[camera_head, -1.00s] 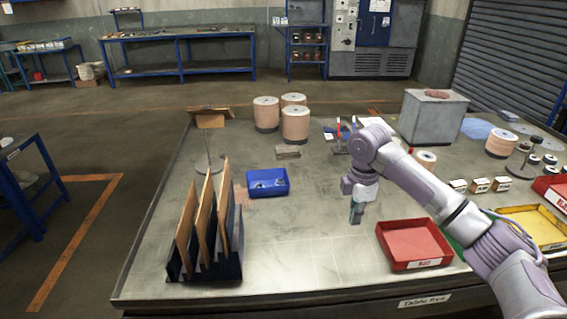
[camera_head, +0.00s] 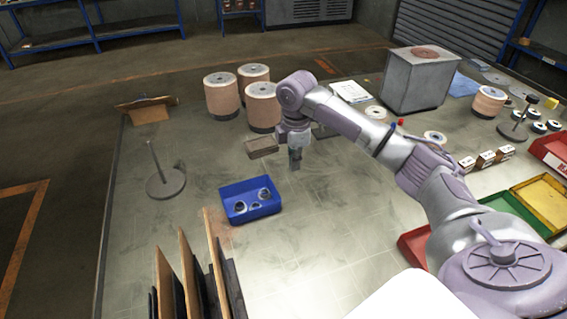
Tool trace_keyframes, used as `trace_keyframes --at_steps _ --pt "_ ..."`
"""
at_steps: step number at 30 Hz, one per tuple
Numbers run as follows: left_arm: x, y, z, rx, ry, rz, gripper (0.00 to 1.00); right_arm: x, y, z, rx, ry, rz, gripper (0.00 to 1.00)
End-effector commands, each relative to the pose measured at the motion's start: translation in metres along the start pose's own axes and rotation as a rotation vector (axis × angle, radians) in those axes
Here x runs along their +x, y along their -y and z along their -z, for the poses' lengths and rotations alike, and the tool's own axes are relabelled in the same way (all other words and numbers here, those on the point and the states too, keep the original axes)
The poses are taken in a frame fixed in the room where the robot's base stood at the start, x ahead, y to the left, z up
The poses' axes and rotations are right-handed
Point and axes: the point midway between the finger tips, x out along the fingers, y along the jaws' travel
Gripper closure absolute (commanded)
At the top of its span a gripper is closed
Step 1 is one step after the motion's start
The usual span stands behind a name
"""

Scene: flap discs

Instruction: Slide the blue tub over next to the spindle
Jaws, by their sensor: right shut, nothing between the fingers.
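The blue tub (camera_head: 233,216) sits on the table left of centre, with small round metallic parts inside. A spindle (camera_head: 166,184), a thin upright rod on a round grey base, stands to the left of the tub. Clear tabletop separates the two. A similar post on a round base (camera_head: 513,130) stands at the far right. My right gripper (camera_head: 295,166) points down, shut and empty, behind and to the right of the tub, apart from it. My left gripper is not in view.
A rack with upright brown boards (camera_head: 197,270) stands in front of the tub. A small grey-brown block (camera_head: 262,146) lies behind it. Several disc stacks (camera_head: 222,97) and a grey box (camera_head: 420,85) stand farther back. Red, green and yellow trays (camera_head: 543,200) are at right.

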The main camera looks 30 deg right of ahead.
Motion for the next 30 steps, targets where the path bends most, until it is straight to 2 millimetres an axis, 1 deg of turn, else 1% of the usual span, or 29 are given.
trace_keyframes --at_steps 8,12,13,15,19,23,30 --pt "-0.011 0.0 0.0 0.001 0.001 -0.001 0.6 0.058 0.002 0.0 0.0 0.002 0.006 1.0" --pt "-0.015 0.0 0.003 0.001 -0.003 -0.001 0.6 0.086 0.002 0.0 0.001 0.001 0.004 1.0" --pt "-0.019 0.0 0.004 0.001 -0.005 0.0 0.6 0.081 0.0 0.009 -0.004 -0.003 0.0 1.0" --pt "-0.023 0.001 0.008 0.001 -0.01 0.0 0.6 0.08 0.0 0.02 -0.004 -0.002 -0.001 1.0" --pt "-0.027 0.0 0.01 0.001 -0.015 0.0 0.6 0.081 0.0 0.033 -0.003 0.0 0.0 1.0" --pt "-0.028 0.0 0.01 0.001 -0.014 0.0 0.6 0.082 0.0 0.039 0.0 0.001 0.0 1.0" --pt "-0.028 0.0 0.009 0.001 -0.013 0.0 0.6 0.083 0.0 0.04 0.0 0.001 -0.001 1.0"
